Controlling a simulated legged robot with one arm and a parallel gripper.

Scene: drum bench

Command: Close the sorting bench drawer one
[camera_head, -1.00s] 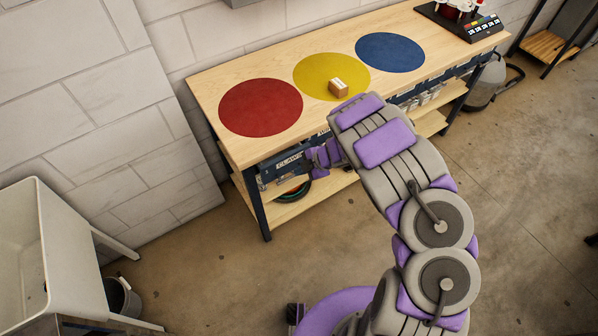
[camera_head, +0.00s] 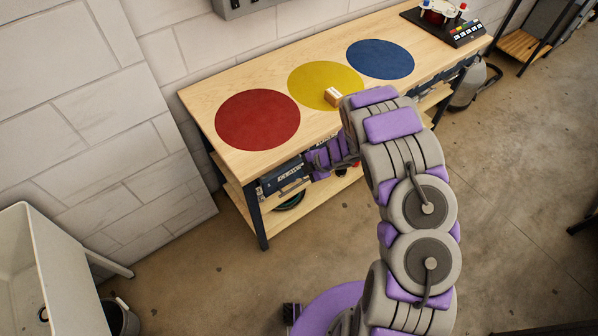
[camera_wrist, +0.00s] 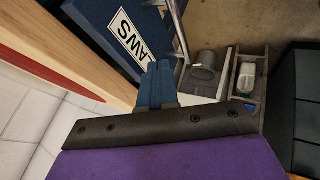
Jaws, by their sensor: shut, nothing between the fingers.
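The sorting bench (camera_head: 210,104) has a blue drawer front (camera_head: 284,177) with a white label under the left end of its top. In the wrist view, a blue front (camera_wrist: 100,28) with a label ending in "LAWS" lies at the upper left, with a metal handle bar (camera_wrist: 179,30) along its edge. How far the drawer stands out is not clear. My gripper (camera_wrist: 158,68) is shut and empty, its blue fingertips close beside the label and handle; contact cannot be told. In the head view my purple wrist hides part of the bench front.
A white basin (camera_head: 45,250) stands left. Floor in front is clear.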

